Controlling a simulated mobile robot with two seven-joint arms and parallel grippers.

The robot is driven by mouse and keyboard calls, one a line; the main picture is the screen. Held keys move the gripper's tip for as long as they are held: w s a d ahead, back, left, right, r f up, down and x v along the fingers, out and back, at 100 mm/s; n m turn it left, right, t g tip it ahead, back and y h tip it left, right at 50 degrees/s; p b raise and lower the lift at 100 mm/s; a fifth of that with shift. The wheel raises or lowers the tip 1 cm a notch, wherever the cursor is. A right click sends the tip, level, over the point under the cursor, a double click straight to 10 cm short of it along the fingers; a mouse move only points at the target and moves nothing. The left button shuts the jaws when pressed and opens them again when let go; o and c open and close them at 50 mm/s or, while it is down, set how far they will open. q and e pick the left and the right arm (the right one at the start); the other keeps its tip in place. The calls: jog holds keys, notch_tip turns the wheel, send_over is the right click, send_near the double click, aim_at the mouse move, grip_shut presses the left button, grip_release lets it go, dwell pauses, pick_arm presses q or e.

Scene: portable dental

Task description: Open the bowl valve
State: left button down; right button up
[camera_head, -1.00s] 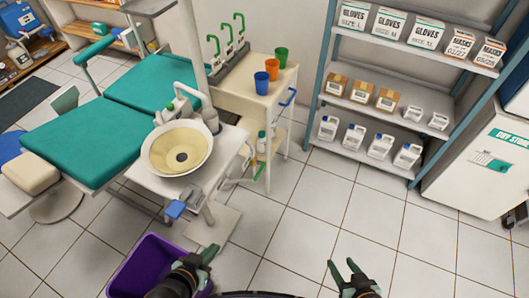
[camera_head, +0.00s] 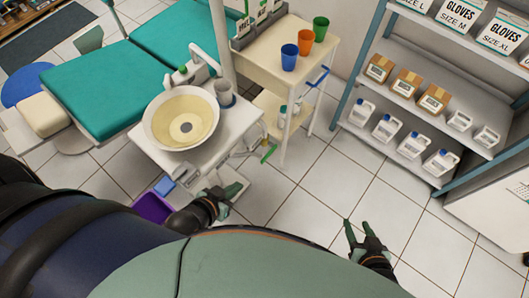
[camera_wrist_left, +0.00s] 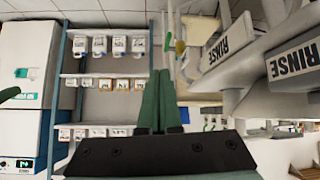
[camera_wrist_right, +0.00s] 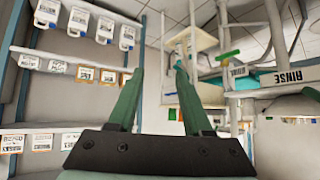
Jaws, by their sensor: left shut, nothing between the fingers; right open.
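The cream bowl (camera_head: 183,118) sits on a white unit with a curved spout (camera_head: 207,55) above it. A green lever (camera_head: 268,152) shows on the pipework at the right side of the unit, below the bowl; I cannot tell for certain that it is the bowl valve. A green handle also shows in the right wrist view (camera_wrist_right: 228,55). My left gripper (camera_head: 238,187) is shut and empty, in front of the unit and nearer to me than the lever. My right gripper (camera_head: 357,222) is open and empty, further right above the floor.
A cream cart (camera_head: 270,75) with several coloured cups stands behind the lever. A shelf rack (camera_head: 400,97) with boxes and bottles is at the right. A purple bin (camera_head: 152,208) stands below the unit. Tiled floor between the unit and rack is clear.

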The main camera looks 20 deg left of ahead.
jog(key=shift+o, duration=0.7)
jog(key=shift+f, duration=0.2)
jog(key=shift+o, duration=1.3)
notch_tip(320, 180, down, 6)
jog(key=b, duration=0.6)
jog(key=shift+a, duration=0.2)
pick_arm(q)
jog(key=m+g+b, duration=0.1)
jog(key=m+b, duration=0.1)
jog(key=b, duration=0.1)
send_over(268, 153)
jog(key=s+a, duration=0.1)
jog(key=s, duration=0.2)
jog(key=shift+h, duration=0.3)
notch_tip(268, 153, down, 9)
jog(key=shift+s, duration=0.1)
notch_tip(268, 153, down, 3)
jog(key=shift+d+f+b, duration=0.1)
jog(key=shift+f+b, duration=0.1)
jog(key=shift+b, duration=0.55)
jog(key=shift+w+f, duration=0.2)
jog(key=shift+f, duration=0.15)
pick_arm(e)
jog(key=a+f, duration=0.1)
jog(key=w+a, duration=0.1)
jog(key=shift+w+a+f+n+y, duration=0.2)
jog(key=shift+a+f+n+y, duration=0.1)
jog(key=shift+f+y, duration=0.1)
